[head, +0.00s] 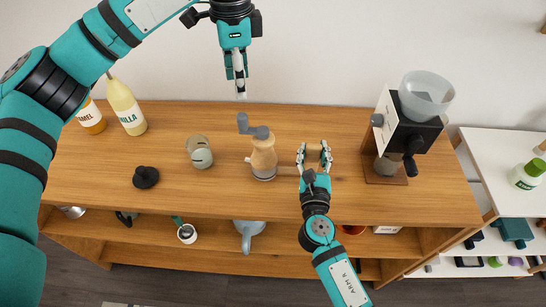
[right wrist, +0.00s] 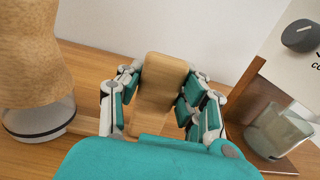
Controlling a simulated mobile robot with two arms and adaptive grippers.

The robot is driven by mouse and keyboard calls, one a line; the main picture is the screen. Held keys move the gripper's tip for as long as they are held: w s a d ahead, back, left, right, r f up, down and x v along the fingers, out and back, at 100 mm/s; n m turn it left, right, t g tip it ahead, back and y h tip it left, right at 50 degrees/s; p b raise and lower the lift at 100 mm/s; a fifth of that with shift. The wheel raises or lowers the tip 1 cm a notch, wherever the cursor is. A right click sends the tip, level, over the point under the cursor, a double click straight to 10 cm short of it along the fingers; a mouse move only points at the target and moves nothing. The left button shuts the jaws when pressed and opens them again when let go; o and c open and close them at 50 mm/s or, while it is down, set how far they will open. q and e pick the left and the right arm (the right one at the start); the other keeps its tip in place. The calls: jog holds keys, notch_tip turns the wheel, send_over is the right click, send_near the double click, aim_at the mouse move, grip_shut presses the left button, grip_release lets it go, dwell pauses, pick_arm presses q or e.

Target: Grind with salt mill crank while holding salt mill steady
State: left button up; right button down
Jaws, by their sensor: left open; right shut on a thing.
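The salt mill (head: 263,158) stands upright on the wooden counter. It has a light wooden body, a clear base and a grey crank (head: 253,127) on top, which points to the upper left. In the right wrist view the mill (right wrist: 35,55) is at the left edge. My right gripper (head: 315,153) is just right of the mill, its fingers shut on an upright wooden handle (right wrist: 165,75). A low wooden bar seems to join this handle to the mill. My left gripper (head: 240,85) is open and empty, pointing down, above and behind the crank and apart from it.
A coffee grinder (head: 406,135) stands to the right. A glass jar (head: 199,152) and a black tamper-like object (head: 145,177) stand left of the mill. A vanilla bottle (head: 126,107) and a caramel bottle (head: 90,117) are at the far left. The counter's front edge is clear.

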aim_at(243, 114)
pick_arm(q)
notch_tip(243, 114, down, 11)
jog(key=shift+f, duration=0.1)
dwell(0.5)
jog(key=shift+c, duration=0.4)
jog(key=shift+w, duration=0.15)
jog(key=c, duration=0.6)
